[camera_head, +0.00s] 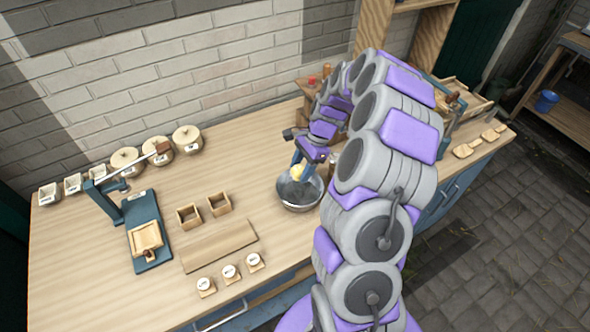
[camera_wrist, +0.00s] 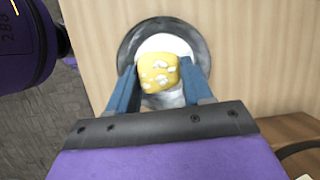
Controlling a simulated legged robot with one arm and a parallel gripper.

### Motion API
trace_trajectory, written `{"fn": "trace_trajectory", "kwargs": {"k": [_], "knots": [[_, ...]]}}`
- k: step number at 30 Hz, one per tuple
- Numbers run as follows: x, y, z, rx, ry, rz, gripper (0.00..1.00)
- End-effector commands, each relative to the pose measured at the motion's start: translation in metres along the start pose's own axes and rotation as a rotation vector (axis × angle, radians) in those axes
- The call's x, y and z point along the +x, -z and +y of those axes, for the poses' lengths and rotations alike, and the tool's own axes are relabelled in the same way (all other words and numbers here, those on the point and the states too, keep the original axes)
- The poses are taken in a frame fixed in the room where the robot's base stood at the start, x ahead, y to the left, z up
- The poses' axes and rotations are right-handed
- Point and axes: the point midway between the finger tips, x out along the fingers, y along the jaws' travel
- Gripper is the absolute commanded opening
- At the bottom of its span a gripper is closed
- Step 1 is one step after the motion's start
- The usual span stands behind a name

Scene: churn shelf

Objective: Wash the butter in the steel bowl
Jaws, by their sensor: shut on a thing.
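The steel bowl (camera_head: 288,203) stands on the wooden counter, right of the middle of the bench; its rim also shows in the wrist view (camera_wrist: 127,50). The butter (camera_wrist: 158,71) is a yellow lump with whitish patches. My gripper (camera_wrist: 160,82) is shut on it, with one blue finger on each side. In the head view the butter (camera_head: 297,172) shows at my gripper (camera_head: 302,168), over the bowl's opening. A pale area lies around and below the butter in the bowl. I cannot tell whether the butter touches the bowl or any liquid.
Left of the bowl are two small wooden boxes (camera_head: 189,216), a flat board (camera_head: 219,244) and several small labelled pots (camera_head: 229,271). A blue press (camera_head: 146,231) stands further left. Lidded crocks (camera_head: 187,138) line the wall. My arm hides part of the counter's right side.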

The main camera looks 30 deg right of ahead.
Motion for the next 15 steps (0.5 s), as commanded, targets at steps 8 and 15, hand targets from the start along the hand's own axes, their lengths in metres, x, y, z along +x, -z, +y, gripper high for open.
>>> {"fn": "trace_trajectory", "kwargs": {"k": [8, 15], "knots": [[0.023, 0.003, 0.000, 0.001, -0.003, 0.003, 0.20], [0.043, 0.004, 0.000, 0.001, -0.004, 0.009, 0.20]]}}
